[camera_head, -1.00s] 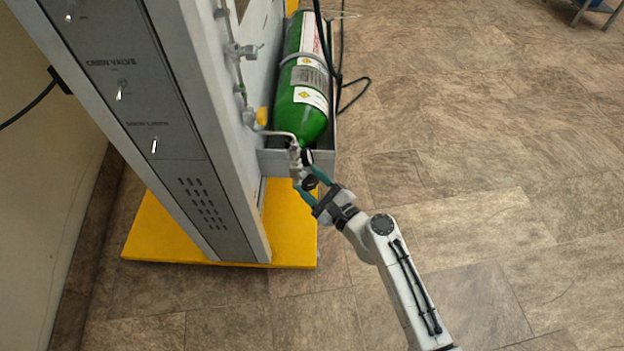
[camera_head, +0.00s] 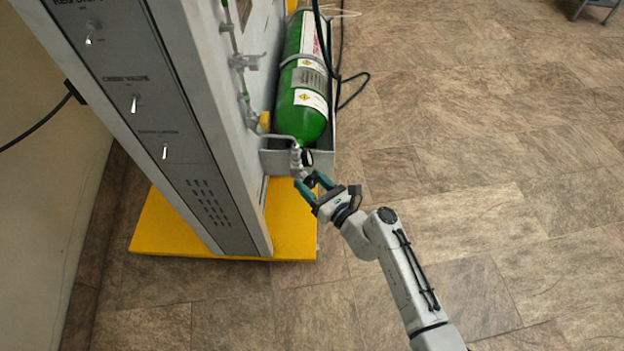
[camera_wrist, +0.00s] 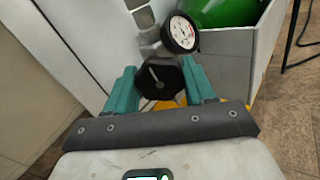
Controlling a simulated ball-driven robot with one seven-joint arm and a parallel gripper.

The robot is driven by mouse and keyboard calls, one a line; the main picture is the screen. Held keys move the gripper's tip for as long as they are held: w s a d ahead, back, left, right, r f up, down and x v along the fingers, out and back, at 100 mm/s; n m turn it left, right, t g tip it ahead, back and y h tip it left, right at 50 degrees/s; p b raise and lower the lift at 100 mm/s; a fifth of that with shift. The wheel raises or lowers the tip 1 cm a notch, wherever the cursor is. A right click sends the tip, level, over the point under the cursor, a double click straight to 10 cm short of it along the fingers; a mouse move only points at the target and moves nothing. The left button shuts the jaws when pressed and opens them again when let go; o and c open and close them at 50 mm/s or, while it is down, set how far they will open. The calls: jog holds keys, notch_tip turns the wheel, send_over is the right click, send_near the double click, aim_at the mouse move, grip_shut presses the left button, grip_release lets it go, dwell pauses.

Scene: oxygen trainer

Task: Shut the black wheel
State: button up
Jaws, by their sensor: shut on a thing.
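The black wheel (camera_wrist: 160,78) is a faceted knob with a pale line on its face, seen in the wrist view below a white-faced gauge (camera_wrist: 181,33). My gripper (camera_wrist: 163,85) has its teal fingers on either side of the wheel, shut on it. In the head view my gripper (camera_head: 310,187) is at the valve (camera_head: 297,160) at the near end of the green cylinder (camera_head: 303,95). The wheel is mostly hidden by the fingers there.
A grey cabinet (camera_head: 165,100) with switches stands on a yellow base (camera_head: 290,222) left of the valve. Open tiled floor (camera_head: 480,170) lies to the right.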

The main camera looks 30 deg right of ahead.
jog(key=shift+s+d+f+m, duration=0.1)
jog(key=shift+f+m, duration=0.2)
jog(key=shift+m, duration=0.3)
jog(key=o, duration=0.8)
jog(key=shift+o, duration=1.1)
jog(key=shift+r, duration=0.15)
jog(key=p+v, duration=0.2)
jog(key=v, duration=0.8)
jog(key=shift+s, duration=0.35)
